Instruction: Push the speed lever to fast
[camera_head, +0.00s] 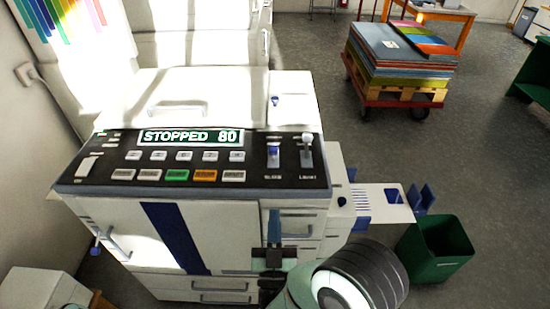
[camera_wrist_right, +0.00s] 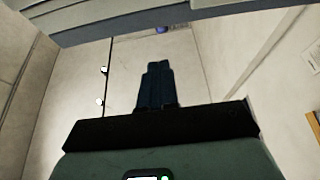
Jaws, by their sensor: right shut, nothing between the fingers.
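A white duplicating machine (camera_head: 108,218) has a black control panel (camera_head: 120,140) with a display reading "STOPPED 80". At the panel's right are two levers in slots. One has a blue knob (camera_head: 273,150) with a small label below that seems to read "SLOW". The other has a white knob (camera_head: 307,140), and its label is hard to read. My right gripper (camera_head: 274,214) is shut and empty in front of the machine's front face, below the blue-knobbed lever and apart from it. Its closed fingers (camera_wrist_right: 157,66) also show in the right wrist view. My left gripper is not in view.
Several buttons (camera_head: 177,175) line the panel left of the levers. A side tray (camera_head: 375,200) juts out at the machine's right, with a green bin (camera_head: 436,250) below. A red cart (camera_head: 385,97) with stacked boards stands behind on open floor.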

